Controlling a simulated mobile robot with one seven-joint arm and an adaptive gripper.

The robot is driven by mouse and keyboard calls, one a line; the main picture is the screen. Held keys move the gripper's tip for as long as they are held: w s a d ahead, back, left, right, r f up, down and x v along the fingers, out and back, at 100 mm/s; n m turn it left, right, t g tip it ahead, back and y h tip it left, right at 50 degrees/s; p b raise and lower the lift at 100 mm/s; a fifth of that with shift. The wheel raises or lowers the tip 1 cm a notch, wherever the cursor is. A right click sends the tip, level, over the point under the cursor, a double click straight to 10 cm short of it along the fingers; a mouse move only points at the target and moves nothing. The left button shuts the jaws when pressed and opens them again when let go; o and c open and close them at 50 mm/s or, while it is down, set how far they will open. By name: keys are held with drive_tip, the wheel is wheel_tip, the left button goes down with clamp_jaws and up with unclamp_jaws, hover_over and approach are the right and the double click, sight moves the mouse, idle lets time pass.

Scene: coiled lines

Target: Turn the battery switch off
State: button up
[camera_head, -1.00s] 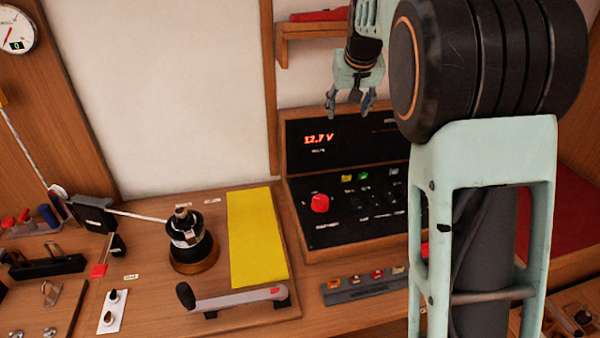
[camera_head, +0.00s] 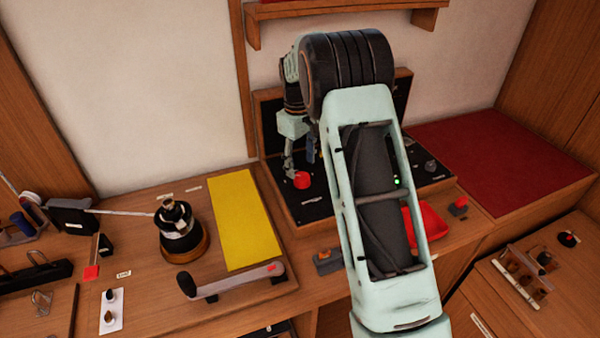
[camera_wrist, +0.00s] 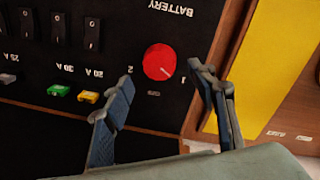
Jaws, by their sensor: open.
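The battery switch is a round red knob on a black panel, in the head view (camera_head: 302,180) and the wrist view (camera_wrist: 160,62). The panel (camera_wrist: 200,12) is printed BATTERY above the knob in the wrist view, upside down, with a 2 and a 1 beside it. A pale mark on the knob points toward the 1. My gripper (camera_head: 300,160) is open at the knob. In the wrist view my gripper (camera_wrist: 165,80) has its fingers to either side of the knob, with visible gaps. I cannot tell whether they touch the panel. My arm hides much of the panel.
Black rocker switches (camera_wrist: 92,32) and green (camera_wrist: 59,90) and yellow (camera_wrist: 88,97) fuses lie left of the knob in the wrist view. A yellow sheet (camera_head: 238,222), a winch (camera_head: 182,235) and a crank handle (camera_head: 232,281) are left of the panel. A red pad (camera_head: 500,160) lies right.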

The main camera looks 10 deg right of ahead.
sight(301, 175)
drive_tip(key=shift+w+f, duration=0.1)
drive_tip(key=shift+f, duration=2.3)
drive_tip(key=c, duration=1.2)
drive_tip(key=shift+o, duration=0.2)
